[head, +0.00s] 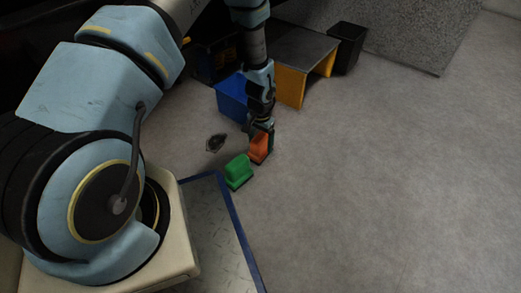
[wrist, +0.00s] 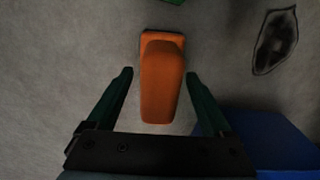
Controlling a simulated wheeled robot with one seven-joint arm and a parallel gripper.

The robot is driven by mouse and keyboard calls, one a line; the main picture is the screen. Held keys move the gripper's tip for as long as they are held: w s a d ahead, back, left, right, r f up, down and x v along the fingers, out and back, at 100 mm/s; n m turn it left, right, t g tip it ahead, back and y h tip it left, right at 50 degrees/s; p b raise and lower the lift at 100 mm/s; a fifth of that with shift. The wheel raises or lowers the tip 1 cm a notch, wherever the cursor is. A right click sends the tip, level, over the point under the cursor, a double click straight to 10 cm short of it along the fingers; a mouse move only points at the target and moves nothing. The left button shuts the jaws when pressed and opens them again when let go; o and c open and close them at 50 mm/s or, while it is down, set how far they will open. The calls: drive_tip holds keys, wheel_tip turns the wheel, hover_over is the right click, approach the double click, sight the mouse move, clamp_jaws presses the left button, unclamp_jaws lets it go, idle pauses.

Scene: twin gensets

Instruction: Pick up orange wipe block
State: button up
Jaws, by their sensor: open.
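The orange wipe block (head: 259,148) stands on the grey floor, and it also shows in the wrist view (wrist: 161,80). My gripper (head: 262,130) is right above it, pointing down. In the wrist view my gripper (wrist: 160,82) is open, with one dark green finger on each side of the block. A gap of floor shows between each finger and the block, so neither finger appears to touch it. In the head view the fingers partly hide the block's upper part.
A green block (head: 238,171) stands close by, to the lower left. A blue bin (head: 232,97), a yellow-sided metal stand (head: 292,85) and a black bin (head: 347,46) stand behind. The floor to the right is clear.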

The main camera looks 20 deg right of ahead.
clamp_jaws()
idle(0.6)
